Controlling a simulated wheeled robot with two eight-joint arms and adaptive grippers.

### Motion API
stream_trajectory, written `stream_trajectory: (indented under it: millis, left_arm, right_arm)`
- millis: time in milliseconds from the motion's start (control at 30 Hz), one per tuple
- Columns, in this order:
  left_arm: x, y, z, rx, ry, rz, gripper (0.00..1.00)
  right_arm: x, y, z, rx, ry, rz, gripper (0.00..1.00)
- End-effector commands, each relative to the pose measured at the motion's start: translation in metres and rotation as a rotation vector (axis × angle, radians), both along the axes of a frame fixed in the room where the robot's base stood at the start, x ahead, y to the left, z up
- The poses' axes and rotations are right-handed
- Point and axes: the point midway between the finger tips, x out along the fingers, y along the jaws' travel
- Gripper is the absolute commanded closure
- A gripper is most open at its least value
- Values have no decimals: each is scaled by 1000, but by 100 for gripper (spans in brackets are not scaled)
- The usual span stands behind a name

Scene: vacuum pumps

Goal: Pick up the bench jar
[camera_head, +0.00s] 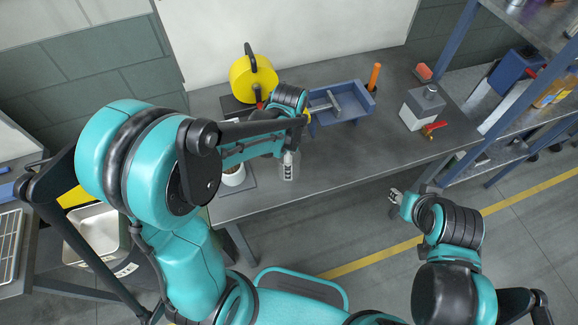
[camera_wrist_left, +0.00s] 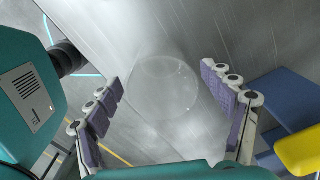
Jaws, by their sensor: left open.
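The bench jar is clear and see-through, and stands on the grey bench. In the left wrist view the jar (camera_wrist_left: 162,92) shows as a faint round outline between the two fingers. My left gripper (camera_wrist_left: 163,84) is open around that outline, with a gap on both sides. In the head view my left gripper (camera_head: 290,156) points down over the front of the bench, and the clear jar (camera_head: 289,172) shows just below it, partly hidden. My right gripper (camera_head: 396,203) is over the floor in front of the bench; its jaws are too small to judge.
A blue tray (camera_head: 318,116) holding a grey part is behind the left gripper. A yellow pump (camera_head: 252,76), a white pot (camera_head: 233,177), an orange cylinder (camera_head: 374,77) and a grey box (camera_head: 422,108) with a red valve stand on the bench (camera_head: 350,152). The bench's front right is clear.

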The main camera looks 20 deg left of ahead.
Motion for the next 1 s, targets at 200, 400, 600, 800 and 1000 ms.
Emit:
stream_trajectory:
  millis: [200,400,600,800,1000]
  left_arm:
    - [1,0,-24,0,-1,1,18]
    - [1,0,-24,0,-1,1,18]
    - [1,0,-24,0,-1,2,66]
    - [1,0,-24,0,-1,2,74]
    - [0,0,-21,0,-1,2,74]
  right_arm:
    - [0,0,-9,0,0,0,60]
    - [0,0,-8,0,0,0,60]
    - [0,0,-8,0,0,0,60]
    - [0,0,-8,0,0,0,60]
    - [0,0,-7,0,0,0,60]
